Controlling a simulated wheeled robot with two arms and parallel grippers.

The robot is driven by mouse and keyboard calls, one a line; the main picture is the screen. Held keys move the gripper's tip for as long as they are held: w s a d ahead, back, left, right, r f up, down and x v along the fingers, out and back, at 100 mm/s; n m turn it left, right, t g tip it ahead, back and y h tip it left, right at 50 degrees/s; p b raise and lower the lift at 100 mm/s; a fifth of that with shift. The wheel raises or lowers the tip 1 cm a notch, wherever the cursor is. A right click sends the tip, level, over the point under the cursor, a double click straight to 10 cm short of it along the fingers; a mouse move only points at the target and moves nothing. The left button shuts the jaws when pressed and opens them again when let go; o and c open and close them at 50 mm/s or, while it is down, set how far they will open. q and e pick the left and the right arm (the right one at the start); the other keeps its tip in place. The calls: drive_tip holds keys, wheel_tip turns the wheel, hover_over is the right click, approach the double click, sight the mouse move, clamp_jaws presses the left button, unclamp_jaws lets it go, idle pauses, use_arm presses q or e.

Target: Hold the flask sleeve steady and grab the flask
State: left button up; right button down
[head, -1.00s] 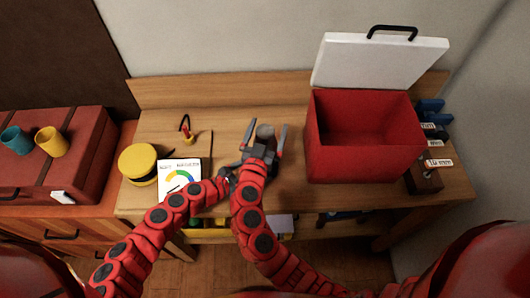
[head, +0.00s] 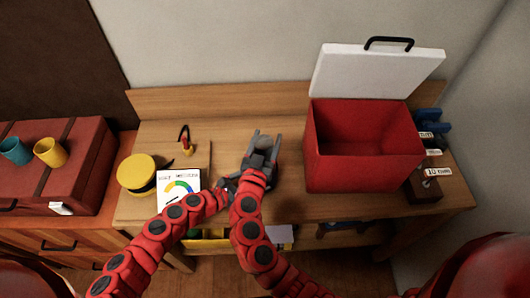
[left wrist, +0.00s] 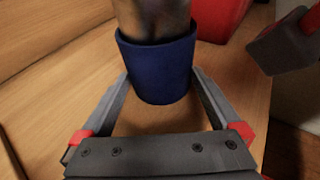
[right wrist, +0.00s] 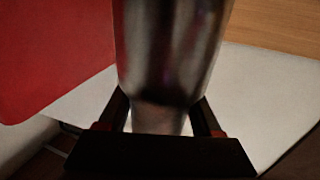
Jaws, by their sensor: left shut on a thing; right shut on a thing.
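The flask sleeve (left wrist: 157,68) is a dark blue cup in the left wrist view. My left gripper (left wrist: 160,80) is shut on it, one finger on each side. The metallic grey flask (left wrist: 152,18) stands in the sleeve, its upper part cut off by the frame. In the right wrist view the shiny flask (right wrist: 170,45) is between the fingers of my right gripper (right wrist: 162,108), which is shut on it. In the head view my right gripper (head: 262,146) hides most of the flask, and my left gripper (head: 228,185) is beside it, partly covered; the sleeve is hidden.
A red box (head: 363,168) with its white lid (head: 375,75) raised stands right of the grippers. A gauge card (head: 180,185), a yellow round container (head: 136,172) and a small red-and-yellow item (head: 187,147) are to the left. Bare bench (head: 225,130) lies behind.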

wheel_tip(320, 180, up, 10)
idle(0.4)
use_arm(q)
drive_tip(key=o, duration=0.5)
drive_tip(key=shift+s+a+r, duration=0.1)
drive_tip(key=shift+s+a, duration=0.15)
drive_tip(key=shift+a, duration=0.3)
drive_tip(key=v, duration=1.1)
drive_tip(key=shift+d+r, duration=0.1)
drive_tip(key=shift+d, duration=0.05)
